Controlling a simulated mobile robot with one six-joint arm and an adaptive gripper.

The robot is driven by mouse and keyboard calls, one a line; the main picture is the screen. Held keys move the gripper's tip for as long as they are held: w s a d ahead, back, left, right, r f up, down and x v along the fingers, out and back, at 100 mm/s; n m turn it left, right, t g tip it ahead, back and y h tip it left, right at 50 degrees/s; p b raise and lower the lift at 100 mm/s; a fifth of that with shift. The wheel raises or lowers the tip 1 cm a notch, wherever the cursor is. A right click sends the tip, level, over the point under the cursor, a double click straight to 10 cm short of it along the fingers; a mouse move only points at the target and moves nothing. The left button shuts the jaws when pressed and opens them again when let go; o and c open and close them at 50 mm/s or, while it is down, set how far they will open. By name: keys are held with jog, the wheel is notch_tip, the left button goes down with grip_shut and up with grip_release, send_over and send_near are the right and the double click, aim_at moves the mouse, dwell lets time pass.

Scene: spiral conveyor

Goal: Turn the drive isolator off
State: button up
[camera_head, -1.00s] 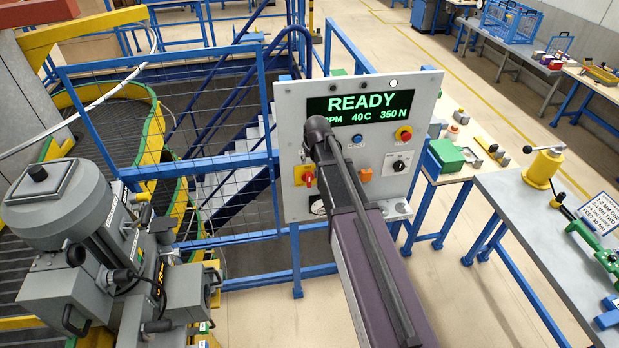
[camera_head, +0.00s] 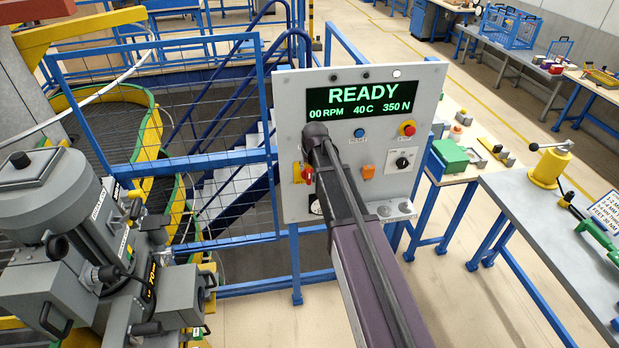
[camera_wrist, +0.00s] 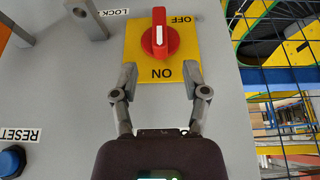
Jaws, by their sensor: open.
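The drive isolator is a red rotary knob (camera_wrist: 159,40) on a yellow plate (camera_wrist: 135,52), marked OFF and ON, in the wrist view. The wrist view is turned over, so the labels read upside down or at odd angles. The knob's white line lies along the OFF–ON direction of the picture, upright. My gripper (camera_wrist: 160,78) is open, its two fingers over the plate's ON end, apart from the knob. In the head view the red knob (camera_head: 307,174) shows on the panel's left side, partly beside my arm, which hides my gripper there.
The grey control panel (camera_head: 290,110) has a display (camera_head: 362,98) reading READY. A blue reset button (camera_wrist: 11,160), an orange button (camera_head: 368,172) and a red stop button (camera_head: 407,128) are nearby. A LOCK label and metal bracket (camera_wrist: 88,18) sit beside the plate. Blue mesh railing stands left.

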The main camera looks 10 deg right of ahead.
aim_at(309, 172)
jog(key=shift+b+x, duration=2.2)
jog(key=shift+x, duration=0.5)
jog(key=shift+c, duration=0.2)
grip_shut()
jog(key=shift+d, duration=0.2)
jog(key=shift+a, duration=0.2)
